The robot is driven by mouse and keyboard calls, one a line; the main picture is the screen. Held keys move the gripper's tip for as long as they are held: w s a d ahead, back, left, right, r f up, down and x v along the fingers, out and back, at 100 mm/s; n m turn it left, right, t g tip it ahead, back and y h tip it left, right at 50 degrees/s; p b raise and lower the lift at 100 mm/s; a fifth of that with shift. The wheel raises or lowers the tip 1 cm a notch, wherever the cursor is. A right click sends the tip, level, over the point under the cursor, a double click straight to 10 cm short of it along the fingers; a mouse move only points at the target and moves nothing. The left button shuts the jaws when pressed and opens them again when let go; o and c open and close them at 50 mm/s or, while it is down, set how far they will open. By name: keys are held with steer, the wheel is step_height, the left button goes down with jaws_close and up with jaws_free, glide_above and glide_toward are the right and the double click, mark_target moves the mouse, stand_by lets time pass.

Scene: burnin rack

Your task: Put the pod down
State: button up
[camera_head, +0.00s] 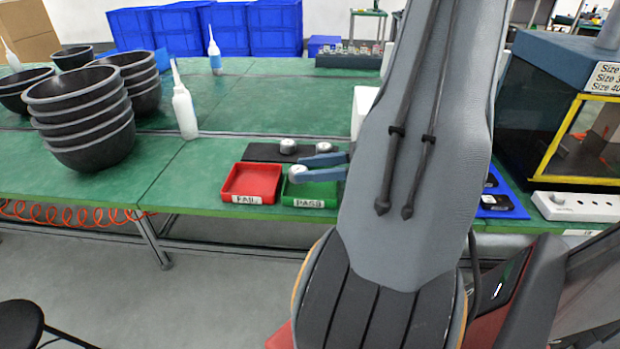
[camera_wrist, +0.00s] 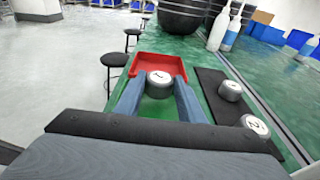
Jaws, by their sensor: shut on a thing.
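My gripper (camera_head: 300,169) has blue fingers, shut on a round silver-white pod (camera_head: 296,174). In the wrist view the held pod (camera_wrist: 159,79) sits between the two fingertips (camera_wrist: 159,88), its marked top facing up. It appears over the green PASS tray (camera_head: 318,203), near its back left part. I cannot tell whether it touches the tray floor. The red FAIL tray (camera_head: 251,184) is beside it on the left and looks empty; it shows beyond the pod in the wrist view (camera_wrist: 178,62).
Two more pods (camera_head: 288,146) (camera_head: 323,147) stand on a black mat (camera_head: 262,152) behind the trays. Stacked black bowls (camera_head: 82,115) and a white bottle (camera_head: 184,110) stand to the left on the green table (camera_head: 195,160). A dark cabinet (camera_head: 535,110) is at right.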

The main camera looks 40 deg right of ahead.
steer(key=shift+f, duration=1.35)
steer(key=shift+f, duration=0.1)
steer(key=o, duration=1.1)
steer(key=shift+s+d, duration=0.15)
steer(key=v, duration=0.7)
steer(key=b+v, duration=0.1)
steer(key=v, duration=0.3)
steer(key=shift+s+d+r, duration=0.2)
steer(key=shift+s+r, duration=0.05)
steer(key=shift+r, duration=0.1)
steer(key=shift+a, duration=0.15)
